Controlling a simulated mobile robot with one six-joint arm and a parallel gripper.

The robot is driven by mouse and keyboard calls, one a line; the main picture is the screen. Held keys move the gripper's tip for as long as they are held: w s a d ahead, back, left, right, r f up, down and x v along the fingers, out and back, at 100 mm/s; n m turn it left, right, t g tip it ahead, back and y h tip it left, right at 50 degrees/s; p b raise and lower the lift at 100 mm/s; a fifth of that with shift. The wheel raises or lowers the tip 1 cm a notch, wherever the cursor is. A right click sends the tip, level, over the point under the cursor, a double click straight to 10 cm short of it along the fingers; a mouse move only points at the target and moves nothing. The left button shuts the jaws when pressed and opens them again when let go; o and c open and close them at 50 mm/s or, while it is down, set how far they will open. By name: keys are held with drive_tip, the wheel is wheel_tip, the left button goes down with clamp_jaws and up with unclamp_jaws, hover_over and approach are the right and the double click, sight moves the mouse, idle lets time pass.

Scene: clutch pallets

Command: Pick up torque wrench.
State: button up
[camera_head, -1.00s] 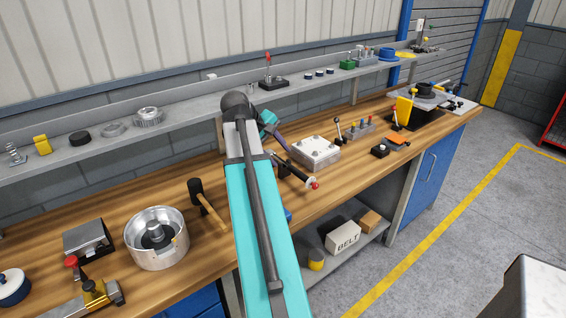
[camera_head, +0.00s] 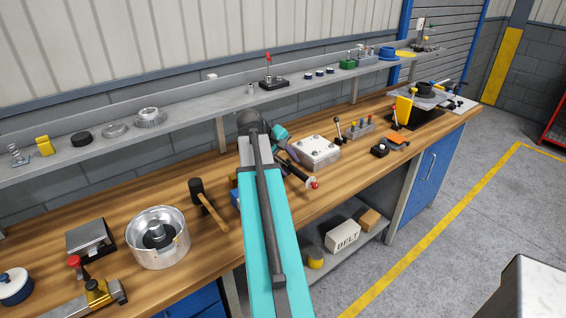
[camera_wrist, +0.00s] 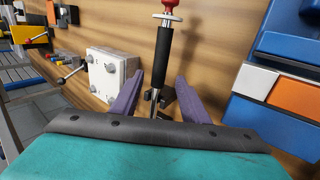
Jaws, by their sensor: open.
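The torque wrench has a black grip, a metal shaft and a red end. In the head view its visible grip (camera_head: 299,174) lies on the wooden bench, pointing toward the front edge. In the wrist view the torque wrench (camera_wrist: 162,58) runs up from between my gripper's two purple fingers (camera_wrist: 157,92). The fingers are apart, one on each side of the shaft, and I cannot tell whether they touch it. In the head view my gripper (camera_head: 288,147) is partly hidden by my arm. The wrench's far end is hidden too.
A white box with knobs (camera_head: 318,153) stands close beside the wrench. A blue object with white and orange blocks (camera_wrist: 275,88) is on the other side. A black mallet (camera_head: 205,200) and a round metal housing (camera_head: 157,240) lie further left. A shelf (camera_head: 190,118) runs behind.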

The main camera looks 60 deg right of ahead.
sight(293, 168)
drive_tip(key=shift+p+x, duration=0.75)
drive_tip(key=shift+x, duration=1.9)
drive_tip(key=shift+r, duration=0.1)
drive_tip(key=shift+d, duration=0.1)
clamp_jaws()
